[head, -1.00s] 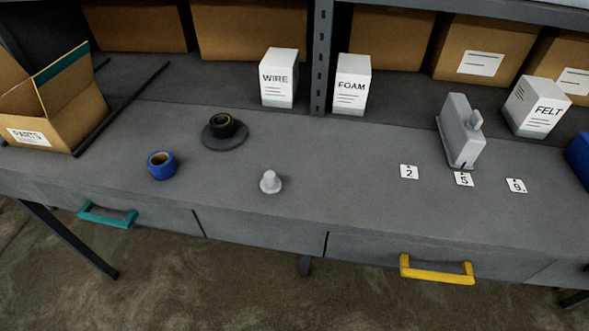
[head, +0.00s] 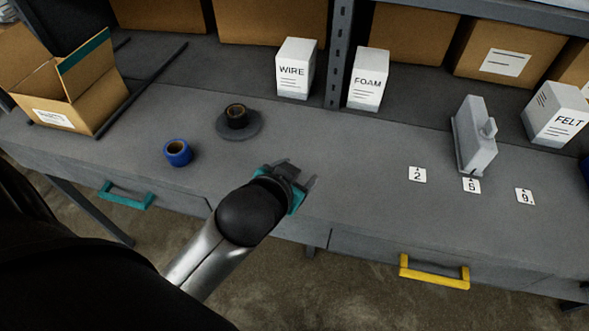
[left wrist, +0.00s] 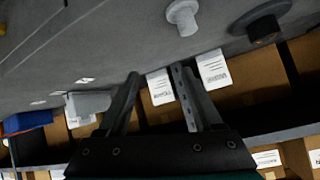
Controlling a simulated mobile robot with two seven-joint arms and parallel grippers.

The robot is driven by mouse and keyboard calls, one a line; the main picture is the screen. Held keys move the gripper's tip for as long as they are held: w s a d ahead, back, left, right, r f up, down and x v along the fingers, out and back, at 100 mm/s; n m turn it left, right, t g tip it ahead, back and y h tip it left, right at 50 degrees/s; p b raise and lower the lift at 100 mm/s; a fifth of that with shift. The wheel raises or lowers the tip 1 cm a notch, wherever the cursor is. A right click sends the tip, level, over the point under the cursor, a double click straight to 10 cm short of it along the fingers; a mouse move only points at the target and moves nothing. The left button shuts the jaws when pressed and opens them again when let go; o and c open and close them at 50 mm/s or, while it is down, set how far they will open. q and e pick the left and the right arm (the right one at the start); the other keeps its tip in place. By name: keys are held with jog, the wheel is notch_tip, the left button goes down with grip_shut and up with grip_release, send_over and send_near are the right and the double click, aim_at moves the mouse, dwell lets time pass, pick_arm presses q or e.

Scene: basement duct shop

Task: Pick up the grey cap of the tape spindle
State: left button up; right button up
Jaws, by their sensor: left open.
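The grey cap (left wrist: 183,17), a small light-grey knob with a wide flange, stands on the bench at the top of the left wrist view. In the head view it is hidden behind my left gripper. My left gripper (head: 299,175) is open and empty above the bench's front part; its fingers (left wrist: 160,76) are apart from the cap in the wrist view. My right gripper is not seen.
A blue tape roll (head: 178,153) lies left of my gripper. WIRE (head: 295,68) and FOAM (head: 368,78) boxes stand behind, beside a shelf post (head: 338,55). A grey tool (head: 473,140) and number cards (head: 417,174) are to the right. The bench between is clear.

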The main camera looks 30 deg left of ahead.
pick_arm(q)
jog(key=w+d+r+m+t+h, duration=0.3)
jog(key=w+r+t, duration=0.2)
jog(key=r, duration=0.5)
jog(key=w+d+r+m+t+h, duration=0.2)
jog(key=w+d+r+t, duration=0.15)
jog(key=r, duration=0.55)
jog(key=s+d+r+m+g+h, duration=0.4)
jog(key=d+r+m+h, duration=0.5)
jog(key=m+h, duration=0.6)
jog(key=s+d+f+m+g+y, duration=0.35)
jog(key=f+m+g, duration=0.7)
jog(key=g, duration=0.35)
jog(key=w+a+f+n+y, duration=0.1)
jog(key=w+a+f+y, duration=0.1)
jog(key=a+f+y, duration=0.85)
jog(key=a+r+n+g+y, duration=0.1)
jog(key=a+n+y, duration=0.1)
jog(key=a, duration=0.5)
jog(key=a+r+n+y, duration=0.1)
jog(key=a+r+y, duration=0.15)
jog(key=a, duration=0.45)
jog(key=f, duration=1.6)
jog(key=shift+w+a, duration=0.15)
jog(key=shift+a, duration=0.05)
